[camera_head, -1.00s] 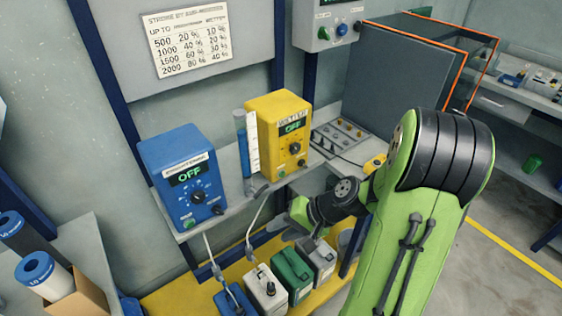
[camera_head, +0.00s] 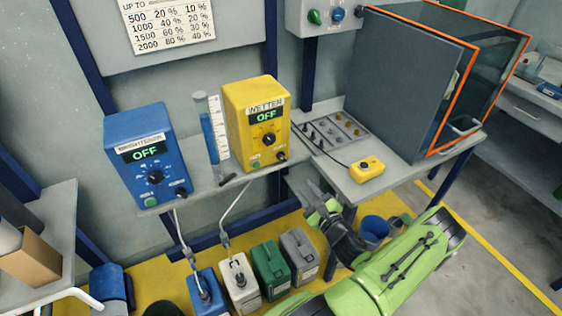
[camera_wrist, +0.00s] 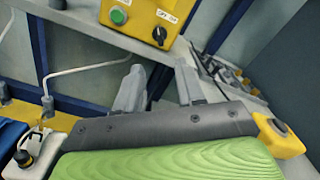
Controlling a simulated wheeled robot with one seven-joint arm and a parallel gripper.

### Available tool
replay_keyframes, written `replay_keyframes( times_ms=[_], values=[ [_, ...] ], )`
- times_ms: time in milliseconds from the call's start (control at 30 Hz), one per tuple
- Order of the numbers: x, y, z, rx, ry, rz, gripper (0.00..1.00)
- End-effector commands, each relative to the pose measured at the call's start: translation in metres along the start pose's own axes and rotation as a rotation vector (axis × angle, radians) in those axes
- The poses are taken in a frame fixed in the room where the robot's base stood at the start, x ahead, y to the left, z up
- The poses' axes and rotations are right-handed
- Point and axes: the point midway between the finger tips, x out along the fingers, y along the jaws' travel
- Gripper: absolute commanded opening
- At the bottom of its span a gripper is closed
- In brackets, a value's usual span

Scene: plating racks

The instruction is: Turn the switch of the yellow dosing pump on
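The yellow dosing pump (camera_head: 245,128), labelled WETTER, stands on the grey shelf, and its display reads OFF in green. Its front has a large black dial (camera_head: 268,139), a green button (camera_head: 256,165) and a small black switch (camera_head: 281,157) at the lower right. In the wrist view the switch (camera_wrist: 159,36) shows at the top, beside the green button (camera_wrist: 119,16). My gripper (camera_wrist: 160,80) is open and empty, its fingers pointing up toward the pump's lower front, apart from it. In the head view my gripper (camera_head: 318,192) is below and right of the pump.
A blue pump (camera_head: 140,160), also reading OFF, stands left, with a measuring cylinder (camera_head: 208,130) between the pumps. A yellow button box (camera_head: 367,169) and a socket panel (camera_head: 335,131) lie right. Several canisters, including a green one (camera_head: 270,268), stand below the shelf.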

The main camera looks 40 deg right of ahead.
Motion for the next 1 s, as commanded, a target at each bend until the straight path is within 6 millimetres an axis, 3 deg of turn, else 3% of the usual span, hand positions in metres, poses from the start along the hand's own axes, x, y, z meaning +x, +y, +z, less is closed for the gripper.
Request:
replay_keyframes(
  times_ms=[500, 700, 933, 1000],
  values=[
    [0.124, 0.002, 0.002, -0.007, -0.005, 0.003, 0.38],
    [0.143, 0.001, 0.001, -0.003, -0.002, 0.003, 0.38],
    [0.144, 0.002, 0.002, -0.003, -0.002, 0.004, 0.38],
    [0.144, 0.002, 0.002, -0.003, -0.002, 0.004, 0.28]
  ],
)
